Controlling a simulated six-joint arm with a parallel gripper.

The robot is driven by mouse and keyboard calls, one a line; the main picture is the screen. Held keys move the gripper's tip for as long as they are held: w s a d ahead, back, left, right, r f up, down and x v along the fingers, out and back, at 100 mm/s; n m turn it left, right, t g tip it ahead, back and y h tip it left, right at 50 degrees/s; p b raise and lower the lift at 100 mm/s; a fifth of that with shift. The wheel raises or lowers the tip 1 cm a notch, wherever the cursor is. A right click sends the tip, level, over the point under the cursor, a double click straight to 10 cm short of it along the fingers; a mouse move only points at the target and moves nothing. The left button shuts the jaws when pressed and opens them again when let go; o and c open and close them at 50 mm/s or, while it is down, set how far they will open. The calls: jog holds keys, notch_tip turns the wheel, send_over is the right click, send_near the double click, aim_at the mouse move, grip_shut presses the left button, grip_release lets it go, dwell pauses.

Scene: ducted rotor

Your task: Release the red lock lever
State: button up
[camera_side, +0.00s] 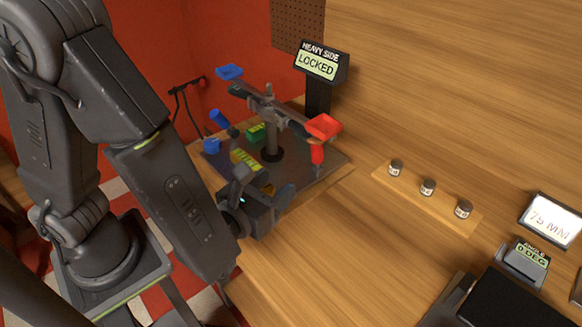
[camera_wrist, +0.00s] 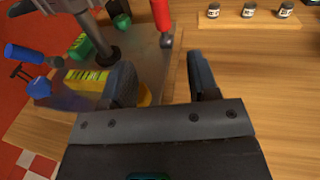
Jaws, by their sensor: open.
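A red upright handle (camera_side: 317,153), which looks like the lock lever, stands below the red tray (camera_side: 323,126) at the right of the rotor stand. It also shows in the wrist view (camera_wrist: 160,14) at the top, with a darker lower end. The sign (camera_side: 317,65) behind reads "HEAVY SIDE LOCKED". My gripper (camera_side: 264,183) is open and empty, at the near edge of the stand's grey plate (camera_side: 318,172), in front and left of the red handle and apart from it. In the wrist view my gripper (camera_wrist: 159,70) shows both fingers spread, with the handle beyond them.
A grey post (camera_side: 270,135) carries a crossbeam with a blue tray (camera_side: 229,72) at its other end. A yellow block (camera_wrist: 86,80), a green block (camera_wrist: 80,47) and a blue handle (camera_wrist: 24,53) lie left. Small jars (camera_side: 428,187) stand right. Bare wood lies in front.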

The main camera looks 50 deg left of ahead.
aim_at(313, 152)
jog(key=shift+t, duration=0.3)
jog(key=w+a, duration=0.1)
jog(key=w, duration=0.8)
jog(key=w+a, duration=0.1)
jog(key=w, duration=0.3)
jog(key=shift+w+a+f, duration=0.2)
jog(key=shift+w+a, duration=0.1)
jog(key=shift+c, duration=0.4)
grip_shut()
